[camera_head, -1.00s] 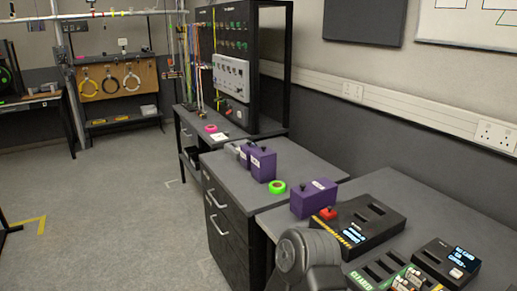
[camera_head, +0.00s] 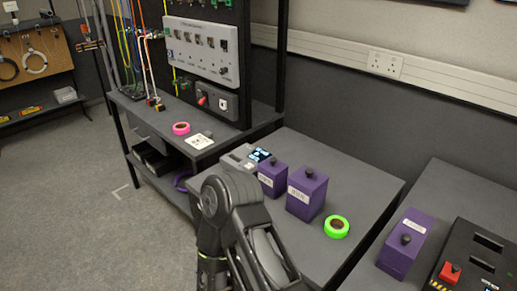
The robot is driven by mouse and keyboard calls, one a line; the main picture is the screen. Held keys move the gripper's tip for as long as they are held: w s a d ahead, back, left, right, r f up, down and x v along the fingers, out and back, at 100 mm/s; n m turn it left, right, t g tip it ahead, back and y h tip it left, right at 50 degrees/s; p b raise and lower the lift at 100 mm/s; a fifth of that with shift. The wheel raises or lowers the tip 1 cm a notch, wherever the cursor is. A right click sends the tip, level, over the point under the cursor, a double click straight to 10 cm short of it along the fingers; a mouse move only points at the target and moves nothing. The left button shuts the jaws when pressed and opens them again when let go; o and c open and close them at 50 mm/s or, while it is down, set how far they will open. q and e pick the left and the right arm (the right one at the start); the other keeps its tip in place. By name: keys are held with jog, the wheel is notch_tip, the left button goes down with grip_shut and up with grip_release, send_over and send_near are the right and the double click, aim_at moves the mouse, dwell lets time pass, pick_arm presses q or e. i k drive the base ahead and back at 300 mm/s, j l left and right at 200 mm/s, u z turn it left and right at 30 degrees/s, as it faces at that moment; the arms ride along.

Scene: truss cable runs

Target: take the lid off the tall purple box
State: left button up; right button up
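Three purple boxes with black knobs on top and white labels are in the head view. The tall purple box (camera_head: 304,201) stands upright on the grey desk, and its lid (camera_head: 308,178) with the knob is on it. A smaller purple box (camera_head: 272,180) stands just left of it. A third, longer purple box (camera_head: 398,255) sits on the desk at the right. One of my arms rises at the bottom centre, in front of the desk and left of the tall box. Neither gripper's fingers show.
A green tape roll (camera_head: 336,227) lies right of the tall box. A grey device with a lit screen (camera_head: 259,155) is behind the small box. A black device with a red button (camera_head: 450,271) is at far right. A pink tape roll (camera_head: 181,128) lies on the back bench.

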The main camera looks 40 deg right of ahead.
aim_at(310, 179)
jog(key=i, duration=1.3)
jog(key=i+j+z, duration=0.1)
jog(key=i, duration=1.25)
jog(key=z, duration=4.95)
